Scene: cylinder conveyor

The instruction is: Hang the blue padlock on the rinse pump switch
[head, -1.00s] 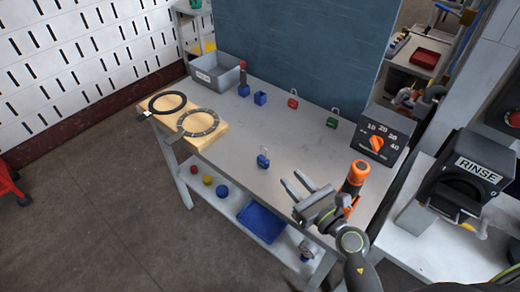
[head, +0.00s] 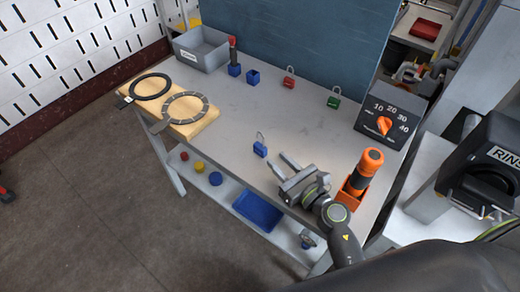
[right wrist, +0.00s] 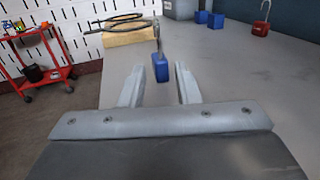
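The blue padlock (head: 260,149) stands upright on the grey workbench near its front edge, shackle up. My right gripper (head: 286,163) is open and empty, just to the right of the padlock, with its fingers pointing toward it. In the right wrist view the padlock (right wrist: 161,68) shows between and just beyond the two open fingertips (right wrist: 160,80). The rinse switch (head: 484,180), a dark box labelled RINSE with a dark knob, is at the right edge of the head view, partly cut off. My left gripper is not in view.
A red padlock (head: 289,78) and a green padlock (head: 334,97) stand farther back. A timer dial box (head: 387,115) and an orange-handled tool in a holder (head: 361,174) stand to the right. Wooden blocks with rings (head: 186,111) and a grey bin (head: 201,48) are left.

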